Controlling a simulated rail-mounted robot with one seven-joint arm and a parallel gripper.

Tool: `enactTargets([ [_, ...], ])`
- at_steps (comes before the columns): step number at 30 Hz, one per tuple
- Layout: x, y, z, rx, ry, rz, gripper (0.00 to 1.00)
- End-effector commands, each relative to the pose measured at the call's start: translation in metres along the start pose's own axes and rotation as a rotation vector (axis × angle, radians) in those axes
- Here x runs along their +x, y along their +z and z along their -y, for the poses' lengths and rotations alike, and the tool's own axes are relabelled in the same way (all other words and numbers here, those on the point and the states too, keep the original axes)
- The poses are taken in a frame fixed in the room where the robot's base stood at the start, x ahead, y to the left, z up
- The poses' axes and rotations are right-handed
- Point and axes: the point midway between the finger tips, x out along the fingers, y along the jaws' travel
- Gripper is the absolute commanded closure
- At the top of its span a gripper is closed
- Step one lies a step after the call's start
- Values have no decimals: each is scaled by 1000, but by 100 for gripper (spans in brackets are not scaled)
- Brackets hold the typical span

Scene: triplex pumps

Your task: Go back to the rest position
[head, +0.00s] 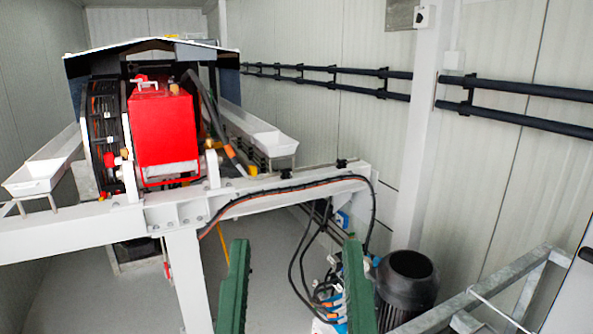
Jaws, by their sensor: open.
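My gripper (295,244) shows at the bottom middle of the head view as two long green ribbed fingers, pointing away from me. The fingers stand wide apart with nothing between them, so it is open and empty. Floor and cables show behind the gap. The rest of my arm is out of view. The red pump unit (163,128) sits farther off at the upper left on a white steel frame (80,228), well apart from my fingers.
A white beam (270,190) with cables crosses beyond my gripper. A grey metal railing (480,295) is at lower right. Dark pipes (520,90) run along the right wall.

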Motion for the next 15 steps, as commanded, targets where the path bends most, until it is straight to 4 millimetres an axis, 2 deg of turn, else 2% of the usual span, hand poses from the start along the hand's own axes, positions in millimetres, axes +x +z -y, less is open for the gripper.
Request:
enactTargets([
  [1, 30, -42, 1, 2, -1, 1, 42],
  [9, 109, -155, 3, 11, -7, 3, 42],
  [12, 134, -192, 4, 14, -10, 3, 42],
  [15, 153, -219, 5, 16, -11, 4, 42],
])
